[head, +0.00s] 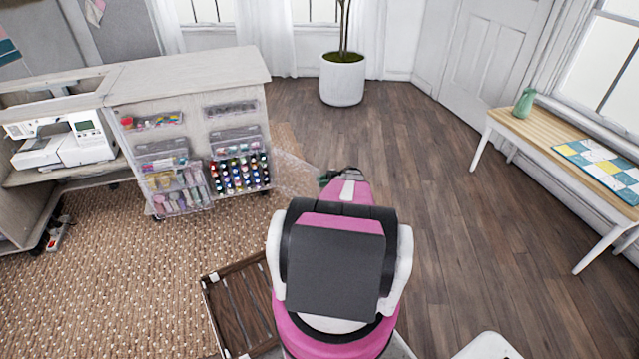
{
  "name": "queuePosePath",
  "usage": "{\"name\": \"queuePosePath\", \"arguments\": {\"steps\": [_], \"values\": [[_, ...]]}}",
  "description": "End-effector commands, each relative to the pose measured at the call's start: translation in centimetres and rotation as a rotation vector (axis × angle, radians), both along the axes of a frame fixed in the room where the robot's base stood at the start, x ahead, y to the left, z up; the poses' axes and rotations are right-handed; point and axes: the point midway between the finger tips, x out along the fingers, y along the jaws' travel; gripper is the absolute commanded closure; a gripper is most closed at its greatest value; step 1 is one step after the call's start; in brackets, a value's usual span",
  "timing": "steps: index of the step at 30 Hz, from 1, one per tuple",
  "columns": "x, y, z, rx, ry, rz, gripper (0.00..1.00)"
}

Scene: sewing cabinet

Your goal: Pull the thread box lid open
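The thread box (240,174) is a clear case with rows of colourful spools, low on the right part of the cabinet's front. Its transparent lid (292,174) stands swung out to the right, away from the spools. My gripper (326,178) is at the lid's outer right edge, to the right of the box. The fingers are small, dark and partly hidden by my pink arm. I cannot tell whether they grip the lid or only touch it.
The pale cabinet (190,80) carries other clear boxes (178,185) left of the thread box. A white sewing machine (65,142) sits at left. A dark wooden crate (238,305) is on the floor near my base. A bench (560,150) stands at right, with open wood floor between.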

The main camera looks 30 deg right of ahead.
Motion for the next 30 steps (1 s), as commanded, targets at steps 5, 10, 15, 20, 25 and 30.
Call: {"name": "queuePosePath", "arguments": {"steps": [5,10,15,20,25,30], "values": [[-0.4,-2.5,-0.1,-0.001,0.000,-0.001,0.66],[-1.1,-5.7,-0.1,-0.001,0.000,-0.002,0.66],[-1.8,-8.4,-0.1,-0.001,0.001,0.000,0.66],[-2.1,-9.4,-0.1,-0.001,0.001,0.001,0.66],[-2.2,-9.4,0.0,0.000,0.001,0.001,0.66],[-2.2,-9.4,0.0,0.000,0.001,0.001,0.66]]}}
